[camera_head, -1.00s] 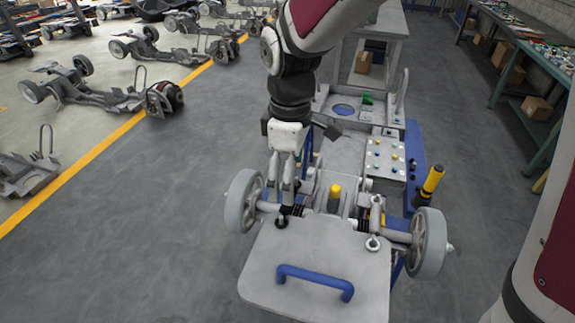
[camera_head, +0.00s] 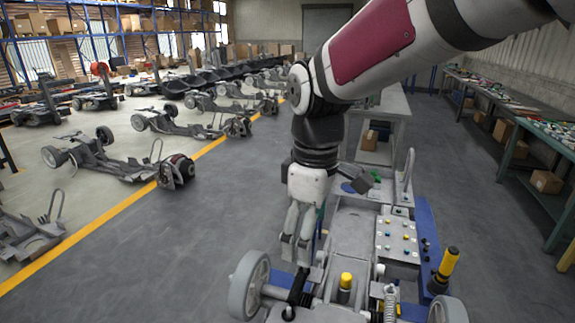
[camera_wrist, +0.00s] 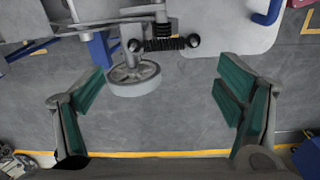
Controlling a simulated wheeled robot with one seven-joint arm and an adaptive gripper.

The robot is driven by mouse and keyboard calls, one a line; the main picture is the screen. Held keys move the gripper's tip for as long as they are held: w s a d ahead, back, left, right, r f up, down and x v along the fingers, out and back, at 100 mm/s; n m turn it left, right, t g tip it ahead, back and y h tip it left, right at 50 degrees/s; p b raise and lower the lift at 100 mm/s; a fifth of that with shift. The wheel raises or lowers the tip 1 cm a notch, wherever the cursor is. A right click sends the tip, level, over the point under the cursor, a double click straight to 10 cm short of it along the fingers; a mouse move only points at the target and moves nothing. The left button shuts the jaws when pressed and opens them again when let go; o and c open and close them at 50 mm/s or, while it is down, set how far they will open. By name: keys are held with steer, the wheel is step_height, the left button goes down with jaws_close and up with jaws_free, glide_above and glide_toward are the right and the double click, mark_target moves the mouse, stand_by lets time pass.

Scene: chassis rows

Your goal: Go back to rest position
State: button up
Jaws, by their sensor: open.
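My gripper (camera_head: 296,252) hangs fingers-down over the left side of the chassis (camera_head: 352,232), near its left front wheel, in the head view. In the wrist view my gripper (camera_wrist: 160,108) has its green-padded fingers spread wide apart with nothing between them. A grey wheel (camera_wrist: 134,78) and a black coil shock absorber (camera_wrist: 165,44) show beyond the fingers, and the gripper looks clear of them. The same left wheel (camera_head: 249,285) shows in the head view. My arm hides part of the chassis's far end.
A green workbench (camera_head: 530,150) runs along the right. Other chassis (camera_head: 115,160) stand beyond the yellow floor line at left. Grey floor between is clear.

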steer(key=s+d+r+m+t, duration=0.2)
steer(key=s+d+m, duration=0.4)
steer(key=s+d, duration=0.1)
steer(key=s+d+r+m+t, duration=0.3)
steer(key=s+d+m, duration=0.4)
steer(key=shift+s+d+r, duration=0.2)
steer(key=shift+d+r, duration=0.05)
steer(key=shift+r, duration=0.1)
stand_by(0.8)
